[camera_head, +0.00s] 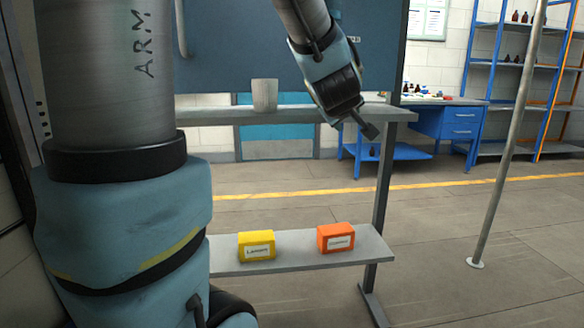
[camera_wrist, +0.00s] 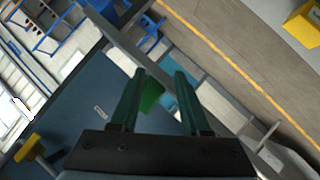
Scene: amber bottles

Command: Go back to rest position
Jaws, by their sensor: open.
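My gripper (camera_head: 364,122) hangs from my arm near the right end of the upper shelf (camera_head: 225,116) in the head view, pointing down and right. In the wrist view its two dark green fingers (camera_wrist: 161,76) stand apart with a clear gap. A small green patch (camera_wrist: 152,97) shows between them; I cannot tell what it is or how far off it lies. No held object can be made out. A pale grey cup (camera_head: 264,95) stands upright on the upper shelf, left of my gripper and apart from it.
A yellow box (camera_head: 257,245) and an orange box (camera_head: 336,238) sit on the lower shelf (camera_head: 300,258). A thin metal pole (camera_head: 505,150) stands at right. A blue desk (camera_head: 448,122) and shelving with small bottles (camera_head: 514,17) are behind. Floor between is clear.

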